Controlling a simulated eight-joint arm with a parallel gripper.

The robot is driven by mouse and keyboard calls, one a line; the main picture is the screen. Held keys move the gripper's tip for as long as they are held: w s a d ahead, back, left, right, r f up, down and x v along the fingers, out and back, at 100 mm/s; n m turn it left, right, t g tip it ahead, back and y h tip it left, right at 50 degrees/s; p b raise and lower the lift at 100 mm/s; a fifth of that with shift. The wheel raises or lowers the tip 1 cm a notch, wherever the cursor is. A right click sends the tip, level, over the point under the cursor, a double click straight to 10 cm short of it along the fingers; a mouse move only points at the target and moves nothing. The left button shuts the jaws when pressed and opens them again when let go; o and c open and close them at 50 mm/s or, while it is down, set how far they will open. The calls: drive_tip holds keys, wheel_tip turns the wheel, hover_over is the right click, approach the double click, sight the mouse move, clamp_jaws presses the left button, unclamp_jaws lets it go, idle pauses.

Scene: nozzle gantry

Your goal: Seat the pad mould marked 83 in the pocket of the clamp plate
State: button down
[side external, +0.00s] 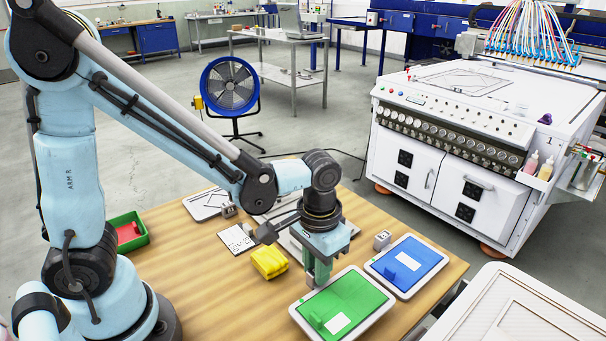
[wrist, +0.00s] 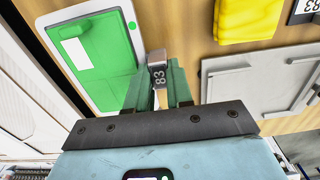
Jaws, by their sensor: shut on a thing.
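My gripper (wrist: 158,90) is shut on the pad mould marked 83 (wrist: 158,70), a small grey block with its number facing the wrist camera. In the side external view my gripper (side external: 317,277) points down over the table, just beyond the left corner of the green tray; the mould there is mostly hidden by the fingers. A pale grey plate, apparently the clamp plate, lies to the right of the mould in the wrist view (wrist: 232,85), cut off by the frame. In the side external view it (side external: 285,240) is partly behind my wrist.
The green tray (side external: 361,294) and blue tray (side external: 427,261) lie at the right. A yellow cloth (side external: 268,262) lies left of my gripper. Small grey blocks stand by the blue tray (side external: 382,240) and farther back (side external: 228,210). A marked card (side external: 237,239) lies flat.

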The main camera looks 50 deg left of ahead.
drive_tip(key=shift+r, duration=1.35)
drive_tip(key=a+n, duration=0.2)
drive_tip(key=w+a+n, duration=0.1)
drive_tip(key=a+n, duration=0.1)
drive_tip(key=n, duration=0.1)
drive_tip(key=w+a+r+n, duration=0.1)
drive_tip(key=a+n, duration=0.2)
drive_tip(key=shift+w+r, duration=0.1)
drive_tip(key=shift+w, duration=0.1)
drive_tip(key=a+r+n, duration=0.2)
drive_tip(key=a+n, duration=0.6)
drive_tip(key=n, duration=0.2)
drive_tip(key=shift+w+a+f, duration=0.15)
drive_tip(key=shift+w+f, duration=0.05)
drive_tip(key=shift+f, duration=1.15)
drive_tip(key=shift+w+a+f, duration=0.15)
drive_tip(key=shift+f, duration=1.2)
drive_tip(key=shift+f, duration=0.9)
drive_tip(key=c, duration=0.9)
unclamp_jaws()
